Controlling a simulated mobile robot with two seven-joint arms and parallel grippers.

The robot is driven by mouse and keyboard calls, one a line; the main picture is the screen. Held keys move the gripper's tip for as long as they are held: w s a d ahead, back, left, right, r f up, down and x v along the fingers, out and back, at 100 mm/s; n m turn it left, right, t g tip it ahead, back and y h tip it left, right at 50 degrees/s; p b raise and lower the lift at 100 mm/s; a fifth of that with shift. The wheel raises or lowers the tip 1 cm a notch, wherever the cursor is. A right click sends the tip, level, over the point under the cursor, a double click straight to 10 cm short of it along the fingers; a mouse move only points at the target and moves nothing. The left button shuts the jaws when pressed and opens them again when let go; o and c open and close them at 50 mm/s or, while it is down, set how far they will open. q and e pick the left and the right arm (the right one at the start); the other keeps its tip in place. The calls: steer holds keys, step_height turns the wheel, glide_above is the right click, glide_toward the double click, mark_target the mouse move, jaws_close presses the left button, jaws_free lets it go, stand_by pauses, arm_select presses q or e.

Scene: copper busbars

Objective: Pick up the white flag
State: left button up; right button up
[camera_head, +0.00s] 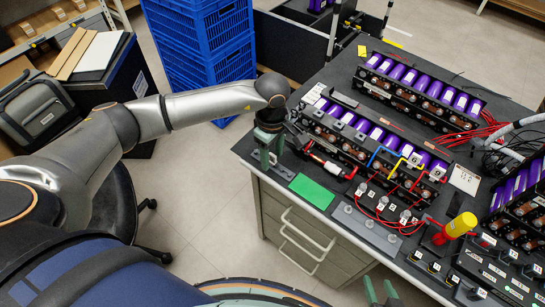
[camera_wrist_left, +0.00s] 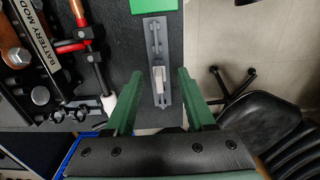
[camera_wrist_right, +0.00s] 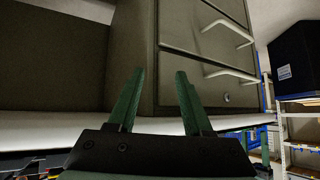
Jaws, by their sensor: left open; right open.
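My left gripper (camera_head: 267,155) is open over the left edge of the dark workbench. In the left wrist view its green fingers (camera_wrist_left: 157,85) stand apart on either side of a narrow grey holder (camera_wrist_left: 153,35). A small pale upright piece (camera_wrist_left: 158,76) rises from this holder between the fingers, apart from both; it may be the white flag, but I cannot tell surely. My right gripper (camera_head: 381,292) shows at the bottom of the head view, low beside the bench. In the right wrist view it (camera_wrist_right: 155,95) is open and empty, facing the drawers.
A green card (camera_head: 312,191) lies beside the holder. Battery modules with purple cells (camera_head: 420,85) crowd the bench, with red cables and a yellow-handled tool (camera_head: 461,225). A drawer cabinet (camera_head: 310,235) is below. Blue crates (camera_head: 205,45) and a black chair (camera_wrist_left: 262,110) stand left of the bench.

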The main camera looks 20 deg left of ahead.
arm_select(q)
steer(key=shift+f, duration=0.25)
jaws_close()
stand_by(0.3)
